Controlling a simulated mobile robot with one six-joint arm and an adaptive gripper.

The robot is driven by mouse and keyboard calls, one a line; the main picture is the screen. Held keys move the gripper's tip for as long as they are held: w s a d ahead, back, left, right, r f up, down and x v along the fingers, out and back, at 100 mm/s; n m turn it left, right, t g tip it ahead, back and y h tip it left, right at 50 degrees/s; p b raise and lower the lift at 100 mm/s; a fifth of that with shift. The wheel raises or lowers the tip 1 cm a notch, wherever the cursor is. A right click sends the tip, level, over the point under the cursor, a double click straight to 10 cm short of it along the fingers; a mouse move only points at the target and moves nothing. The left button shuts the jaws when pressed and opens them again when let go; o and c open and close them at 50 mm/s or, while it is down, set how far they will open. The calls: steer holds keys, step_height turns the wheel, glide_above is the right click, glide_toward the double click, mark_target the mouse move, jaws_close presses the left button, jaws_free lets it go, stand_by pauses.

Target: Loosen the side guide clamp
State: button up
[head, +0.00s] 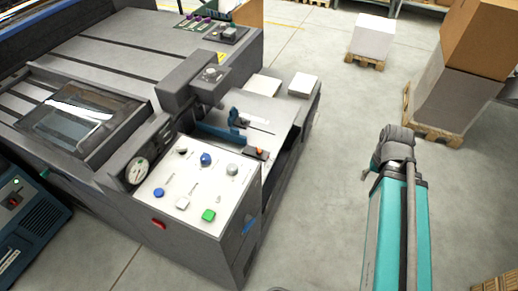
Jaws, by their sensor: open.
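The printing machine (75,55) fills the left and middle of the head view. To the right of the bar, near the table's front, is a small dark block with an orange-red top (260,152). I cannot tell for certain which of these parts is the side guide clamp, or whether it is tight or loose. My gripper's fingers do not show in this view.
A white control panel (170,189) with several knobs and buttons stands in front of the feed table. A dark blue unit (27,215) is at lower left. Boxes (482,36) and pallets (434,128) stand at right.

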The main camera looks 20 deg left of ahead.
steer(key=w+a+f+n+b, duration=0.3)
steer(key=w+a, duration=0.6)
steer(key=a, duration=0.2)
steer(key=n+b, duration=0.5)
glide_above(259, 149)
step_height(259, 149, down, 5)
steer(key=shift+s, duration=0.1)
steer(key=shift+f, duration=0.1)
step_height(259, 149, down, 14)
steer(key=b, duration=1.3)
steer(key=shift+r, duration=0.25)
steer(key=shift+b, duration=0.3)
